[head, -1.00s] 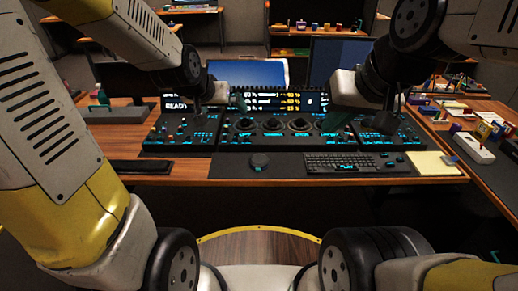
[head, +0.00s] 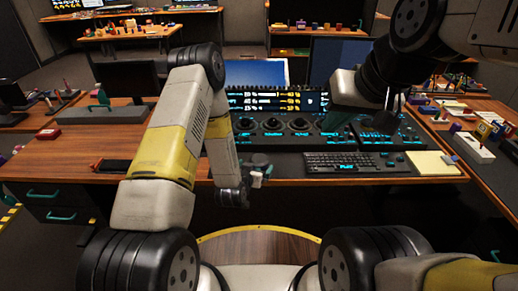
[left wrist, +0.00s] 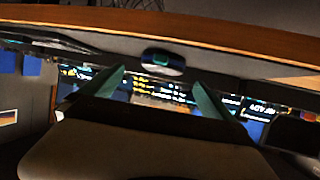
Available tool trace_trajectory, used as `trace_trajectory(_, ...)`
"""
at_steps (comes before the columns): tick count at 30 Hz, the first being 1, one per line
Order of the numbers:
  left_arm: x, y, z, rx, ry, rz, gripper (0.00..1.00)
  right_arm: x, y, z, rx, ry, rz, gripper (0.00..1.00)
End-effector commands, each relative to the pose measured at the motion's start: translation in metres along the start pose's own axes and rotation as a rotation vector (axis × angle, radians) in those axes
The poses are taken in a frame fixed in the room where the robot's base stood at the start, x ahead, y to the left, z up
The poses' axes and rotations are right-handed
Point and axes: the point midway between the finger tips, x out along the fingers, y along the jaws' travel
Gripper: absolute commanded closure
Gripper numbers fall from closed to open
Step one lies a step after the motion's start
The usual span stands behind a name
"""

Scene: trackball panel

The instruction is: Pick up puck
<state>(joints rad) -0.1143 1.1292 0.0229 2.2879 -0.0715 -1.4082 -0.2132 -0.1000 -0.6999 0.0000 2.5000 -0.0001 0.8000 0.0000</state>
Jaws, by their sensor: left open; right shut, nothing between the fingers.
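The puck is a dark, low disc. In the left wrist view the puck (left wrist: 163,62) sits on the dark desk mat near the wooden edge, with a pale glint on its side. My left gripper (left wrist: 160,78) is open, its two teal fingers apart, one on each side of the puck in that picture; I see no contact. My right gripper (head: 337,119) is shut and empty over the right part of the control panel.
A keyboard (head: 340,163) lies right of the puck, with a yellow notepad (head: 433,163) beyond it. The control panel (head: 290,141) with dials stands behind the mat. The desk's left front is mostly clear.

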Motion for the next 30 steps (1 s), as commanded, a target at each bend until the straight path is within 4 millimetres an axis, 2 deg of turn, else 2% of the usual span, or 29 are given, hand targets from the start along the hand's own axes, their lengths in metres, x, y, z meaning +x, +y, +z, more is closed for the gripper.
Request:
trace_trajectory(8, 0.028, 0.000, 0.001, 0.001, 0.007, -0.001, 0.00, 0.000, 0.000, 0.000, 0.000, 0.000, 0.000, 1.00)
trace_trajectory(18, 0.073, -0.004, 0.001, 0.001, 0.005, 0.000, 0.00, 0.000, 0.000, 0.000, 0.000, 0.000, 0.000, 1.00)
trace_trajectory(27, 0.077, -0.004, 0.000, 0.001, 0.003, 0.000, 0.00, 0.000, 0.000, 0.000, 0.000, 0.000, 0.000, 1.00)
trace_trajectory(30, 0.077, -0.004, 0.000, 0.001, 0.004, 0.000, 0.20, 0.000, 0.000, 0.000, 0.000, 0.000, 0.000, 1.00)
